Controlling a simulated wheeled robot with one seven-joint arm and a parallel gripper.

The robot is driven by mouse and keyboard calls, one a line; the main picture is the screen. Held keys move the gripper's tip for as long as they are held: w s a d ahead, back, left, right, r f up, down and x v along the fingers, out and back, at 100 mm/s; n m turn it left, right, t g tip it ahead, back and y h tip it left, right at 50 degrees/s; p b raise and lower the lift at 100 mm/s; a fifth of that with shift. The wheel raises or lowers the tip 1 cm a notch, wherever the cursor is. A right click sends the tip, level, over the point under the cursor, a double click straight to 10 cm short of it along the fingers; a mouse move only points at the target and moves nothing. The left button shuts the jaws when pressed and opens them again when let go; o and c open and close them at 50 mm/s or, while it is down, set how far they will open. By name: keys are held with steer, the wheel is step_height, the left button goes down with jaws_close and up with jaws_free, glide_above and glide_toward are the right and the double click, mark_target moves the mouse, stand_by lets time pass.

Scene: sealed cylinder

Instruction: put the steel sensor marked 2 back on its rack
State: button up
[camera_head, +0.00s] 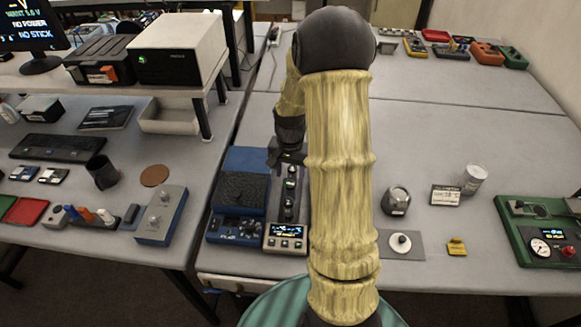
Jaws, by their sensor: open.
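My arm rises through the middle of the view, and its wrist bends down at the left. My gripper (285,160) is open, low over the far end of a dark rack (303,205). Several small round parts stand in a row along this rack, some with green marks. No number 2 can be read on any of them, so I cannot tell which is the steel sensor. I cannot tell whether the fingers touch anything. A rounded steel-grey object (396,201) stands on the table right of my arm; no mark on it is legible. My arm hides part of the table.
A blue device (240,190) stands left of the rack, and a small display box (285,238) in front of it. At right are a white can (474,179), a label card (446,195), a white knob on a grey plate (401,243) and a green gauge unit (540,230).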

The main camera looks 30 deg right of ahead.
steer(key=shift+r, duration=1.3)
steer(key=shift+w+f, duration=0.1)
steer(key=s+a+r+n+t, duration=0.1)
steer(key=s+a+r+n, duration=0.1)
steer(key=s+a+n, duration=0.2)
steer(key=s+a+r+n+t, duration=0.1)
steer(key=s+a+r+n, duration=0.2)
steer(key=s+a+n, duration=0.2)
steer(key=s+a, duration=0.3)
steer(key=a, duration=0.1)
steer(key=shift+s+a+r+t, duration=0.3)
steer(key=shift+r, duration=0.05)
